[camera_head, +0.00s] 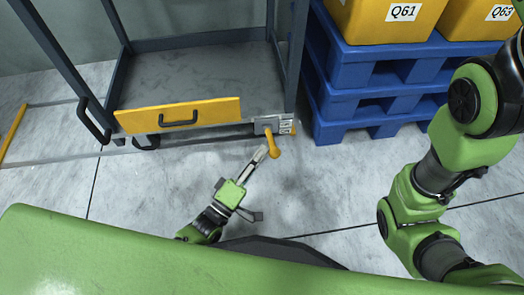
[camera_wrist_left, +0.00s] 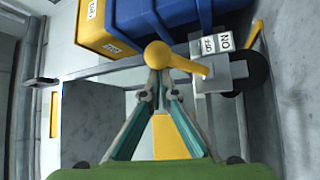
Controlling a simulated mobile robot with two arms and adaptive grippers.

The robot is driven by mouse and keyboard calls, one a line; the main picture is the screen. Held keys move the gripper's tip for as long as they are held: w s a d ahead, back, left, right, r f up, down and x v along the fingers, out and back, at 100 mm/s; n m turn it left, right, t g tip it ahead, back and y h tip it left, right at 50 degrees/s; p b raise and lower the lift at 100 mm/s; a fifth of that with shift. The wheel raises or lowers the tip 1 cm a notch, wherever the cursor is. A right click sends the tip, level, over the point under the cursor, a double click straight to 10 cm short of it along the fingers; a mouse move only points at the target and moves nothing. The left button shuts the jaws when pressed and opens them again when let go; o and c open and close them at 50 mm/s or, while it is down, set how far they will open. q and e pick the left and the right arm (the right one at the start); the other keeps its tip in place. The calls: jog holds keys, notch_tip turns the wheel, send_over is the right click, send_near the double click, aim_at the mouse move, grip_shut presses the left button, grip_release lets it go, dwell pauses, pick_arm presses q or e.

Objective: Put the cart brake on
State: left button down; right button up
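The cart (camera_head: 190,65) stands at the upper left of the head view, with a dark frame and a yellow front panel (camera_head: 215,107). Its brake is a yellow lever (camera_head: 273,146) with a ball end, on a grey bracket at the cart's lower right corner. The left wrist view shows the lever (camera_wrist_left: 190,64) and a plate with OFF and ON labels (camera_wrist_left: 217,43). The lever's ball end points away from the plate. My left gripper (camera_head: 261,153) is at the ball end, its fingertips (camera_wrist_left: 160,74) together just below the ball; contact is unclear. My right gripper is out of view.
Blue stacked pallets (camera_head: 355,90) with yellow bins (camera_head: 385,20) stand right of the cart. A wheel (camera_wrist_left: 254,70) shows beside the brake. A black handle (camera_head: 94,120) sticks out at the cart's left. The grey floor before the cart is open.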

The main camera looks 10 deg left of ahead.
pick_arm(q)
jog(key=v, duration=0.7)
jog(key=shift+s, duration=0.1)
dwell(0.4)
